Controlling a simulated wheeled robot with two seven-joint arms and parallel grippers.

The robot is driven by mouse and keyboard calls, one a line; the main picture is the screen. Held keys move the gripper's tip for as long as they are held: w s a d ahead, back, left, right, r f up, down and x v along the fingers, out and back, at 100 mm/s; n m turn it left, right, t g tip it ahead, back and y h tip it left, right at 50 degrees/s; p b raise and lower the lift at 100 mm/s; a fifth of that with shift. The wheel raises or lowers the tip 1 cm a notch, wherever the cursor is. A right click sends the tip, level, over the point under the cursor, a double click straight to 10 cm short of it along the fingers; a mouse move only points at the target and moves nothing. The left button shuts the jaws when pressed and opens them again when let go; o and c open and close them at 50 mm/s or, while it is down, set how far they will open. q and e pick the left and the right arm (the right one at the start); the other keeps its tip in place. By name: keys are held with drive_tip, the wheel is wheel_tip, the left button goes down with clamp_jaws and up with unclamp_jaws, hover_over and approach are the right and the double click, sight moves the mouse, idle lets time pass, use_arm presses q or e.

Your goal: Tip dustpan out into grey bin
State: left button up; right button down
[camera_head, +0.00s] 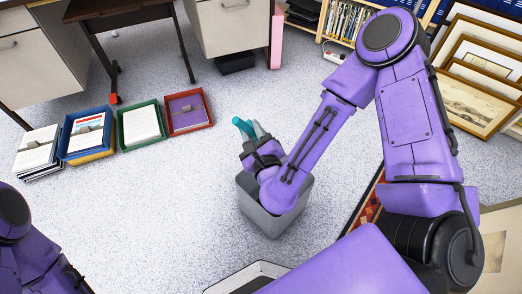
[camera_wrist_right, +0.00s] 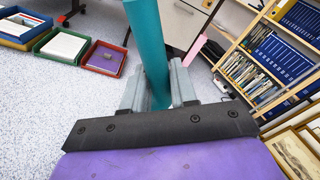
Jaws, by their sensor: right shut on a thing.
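The grey bin (camera_head: 272,223) stands on the floor in the head view, below my right wrist, which covers much of its opening. My right gripper (camera_head: 250,132) is over the bin's far side, its fingers pointing away from me. It is shut on a teal handle (camera_head: 240,125), which looks like the dustpan's; the handle also shows in the right wrist view (camera_wrist_right: 146,38) between the grey fingers (camera_wrist_right: 158,85). The pan part is not visible in either view, so I cannot tell its tilt or contents. My left gripper is out of view; only part of that arm shows.
A row of paper trays (camera_head: 140,124) lies on the floor at left. Desks stand behind. Framed prints (camera_head: 472,104) lean at right near a bookshelf (camera_head: 345,20). A patterned rug (camera_head: 368,205) lies right of the bin. Speckled floor is clear left of the bin.

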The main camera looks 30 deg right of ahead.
wheel_tip(320, 180, up, 4)
drive_tip(key=n+p, duration=0.3)
drive_tip(key=n, duration=0.1)
drive_tip(key=shift+f, duration=0.1)
wheel_tip(320, 180, up, 4)
drive_tip(key=n+t+p, duration=0.1)
drive_tip(key=n+p, duration=0.2)
drive_tip(key=n, duration=0.2)
drive_tip(key=shift+n+h, duration=0.4)
drive_tip(key=shift+r+n, duration=0.2)
drive_tip(key=shift+n, duration=0.1)
